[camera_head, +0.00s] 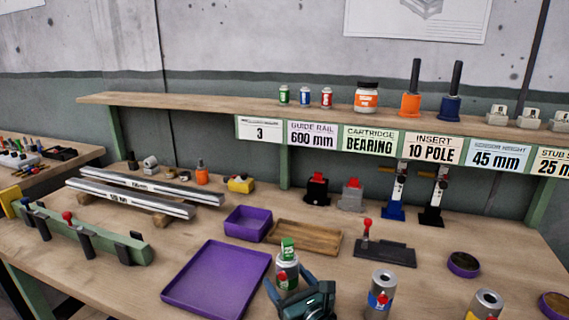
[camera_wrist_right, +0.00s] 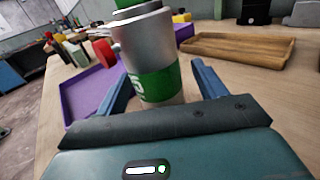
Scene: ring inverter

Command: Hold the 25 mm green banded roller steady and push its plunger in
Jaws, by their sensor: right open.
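The green banded roller (camera_head: 289,265) stands upright at the front middle of the bench, a silver cylinder with a green top marked 25. In the right wrist view the roller (camera_wrist_right: 150,45) shows its green band, and a red round plunger (camera_wrist_right: 104,62) sticks out from its left side. The plunger also shows in the head view (camera_head: 283,276). My right gripper (camera_head: 287,276) is open, with its two blue fingers on either side of the roller; I cannot tell whether they touch it. My left gripper is not in view.
A purple tray (camera_head: 215,285) lies left of the roller, with a wooden tray (camera_head: 303,238) behind it. A blue-banded roller (camera_head: 380,296) and another silver roller (camera_head: 486,304) stand to the right. A black base with a red-knobbed lever (camera_head: 385,252) is behind them.

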